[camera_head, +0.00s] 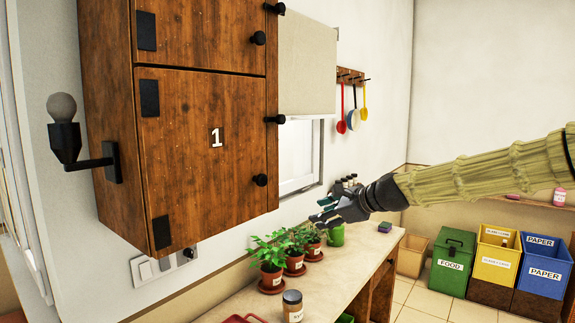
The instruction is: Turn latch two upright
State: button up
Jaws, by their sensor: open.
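A wooden wall cabinet (180,130) fills the left, its lower door marked 1. Two small black latches stick out at its right edge, an upper one (275,8) at the top of the picture and a lower one (274,119) beside the lower door. Both look sideways rather than upright. No number 2 shows, so I cannot tell which is latch two. My gripper (322,212) is open and empty, reaching in from the right. It is right of and below the cabinet, apart from both latches, above the counter.
Round black knobs (260,180) stick out from the doors. Potted plants (271,275) and a jar (292,306) stand on the counter (335,275) below. A wall lamp (64,130) is left of the cabinet. Utensils (353,118) hang behind. Bins (453,262) stand at right.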

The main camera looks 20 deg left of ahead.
notch_tip(320, 180, up, 26)
jog(key=s+m+y+p, duration=0.1)
jog(key=s+m+y, duration=0.1)
jog(key=y, duration=0.1)
jog(key=g+y+p, duration=0.1)
jog(key=y+p, duration=0.1)
jog(key=y, duration=0.1)
send_near(283, 7)
jog(key=p+x, duration=0.3)
jog(key=x, duration=0.6)
jog(key=shift+c, duration=0.2)
grip_shut()
